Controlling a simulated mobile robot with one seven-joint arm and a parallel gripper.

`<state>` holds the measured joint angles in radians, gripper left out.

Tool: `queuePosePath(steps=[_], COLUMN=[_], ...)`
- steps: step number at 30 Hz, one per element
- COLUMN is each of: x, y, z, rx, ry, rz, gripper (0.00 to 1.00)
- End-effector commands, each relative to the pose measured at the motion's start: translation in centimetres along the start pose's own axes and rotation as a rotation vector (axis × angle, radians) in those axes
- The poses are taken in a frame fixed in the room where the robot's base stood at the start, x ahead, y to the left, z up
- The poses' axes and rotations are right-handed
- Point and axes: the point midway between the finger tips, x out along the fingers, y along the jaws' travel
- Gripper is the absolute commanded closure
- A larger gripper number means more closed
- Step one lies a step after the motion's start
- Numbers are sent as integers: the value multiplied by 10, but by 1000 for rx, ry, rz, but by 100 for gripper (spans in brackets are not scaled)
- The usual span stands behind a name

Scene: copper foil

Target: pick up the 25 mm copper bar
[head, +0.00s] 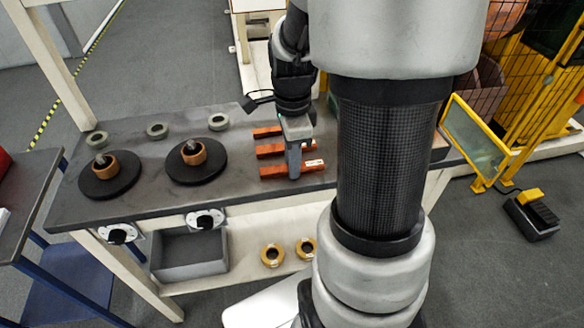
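Three copper-coloured bars lie roughly parallel on the dark workbench (130,188): a back bar (266,132), a middle bar (268,150) and a front bar (272,171). The front bar has a pale label near its right end. I cannot read the label or tell which bar is 25 mm. My gripper (293,174) points down over the bars, with its visible finger in front of the middle and front bars. The finger overlaps the front bar in the picture; whether it touches it, and the gap between the fingers, cannot be seen.
Two black discs carrying copper rings, one left (109,176) and one right (196,163), stand left of the bars. A grey bin (190,255) and copper-coloured rolls (272,255) sit below. My arm hides the bench's right part.

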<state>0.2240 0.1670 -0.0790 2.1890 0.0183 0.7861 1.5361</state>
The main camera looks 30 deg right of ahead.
Motion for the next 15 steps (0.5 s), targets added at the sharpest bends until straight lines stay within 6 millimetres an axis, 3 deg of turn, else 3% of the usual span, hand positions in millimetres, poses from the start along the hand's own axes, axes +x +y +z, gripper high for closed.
queuePosePath(steps=[1,4,15], x=[0,0,-4], y=[0,0,-1], z=[0,0,0], rx=[0,0,0], ry=[0,0,0], rz=[0,0,-2], gripper=[84,100,100])
